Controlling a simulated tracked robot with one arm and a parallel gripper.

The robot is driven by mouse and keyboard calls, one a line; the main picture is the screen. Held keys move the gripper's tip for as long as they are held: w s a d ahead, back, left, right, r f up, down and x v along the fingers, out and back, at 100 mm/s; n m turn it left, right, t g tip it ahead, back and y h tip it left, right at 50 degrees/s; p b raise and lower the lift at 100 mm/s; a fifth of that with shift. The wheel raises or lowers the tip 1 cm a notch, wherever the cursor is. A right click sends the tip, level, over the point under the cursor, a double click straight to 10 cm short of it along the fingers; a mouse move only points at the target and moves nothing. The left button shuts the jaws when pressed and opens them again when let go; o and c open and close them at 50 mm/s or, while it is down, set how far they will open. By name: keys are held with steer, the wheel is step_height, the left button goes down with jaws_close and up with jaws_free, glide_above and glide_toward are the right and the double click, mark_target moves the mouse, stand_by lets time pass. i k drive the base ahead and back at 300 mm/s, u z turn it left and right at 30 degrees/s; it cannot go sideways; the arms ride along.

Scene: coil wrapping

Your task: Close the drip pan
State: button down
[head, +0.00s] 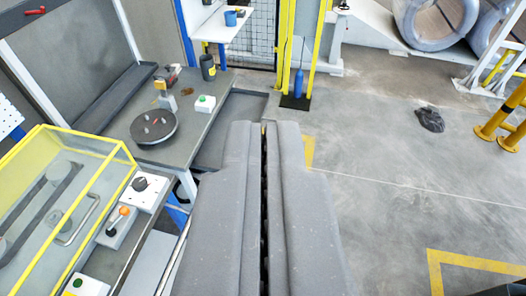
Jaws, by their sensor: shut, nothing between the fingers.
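The drip pan (245,105) looks to be the shallow dark grey tray that sticks out from under the right side of the grey workbench (190,122). Its far part and outer rim show; its near right part is hidden behind my gripper. My gripper (264,128) fills the lower middle of the view, its two long grey fingers shut together with nothing between them. In the picture its tips overlap the near right end of the pan; I cannot tell whether they touch.
On the bench stand a dark round plate (153,125), a green button box (205,103) and a black cup (208,67). A yellow-framed clear guard (85,190) is at left. A blue bottle (298,83) stands by yellow posts. The floor at right is mostly open, with a dark crumpled thing (429,119).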

mark_target(240, 104)
steer(key=z, duration=0.4)
steer(key=i, duration=1.45)
steer(key=u, duration=0.55)
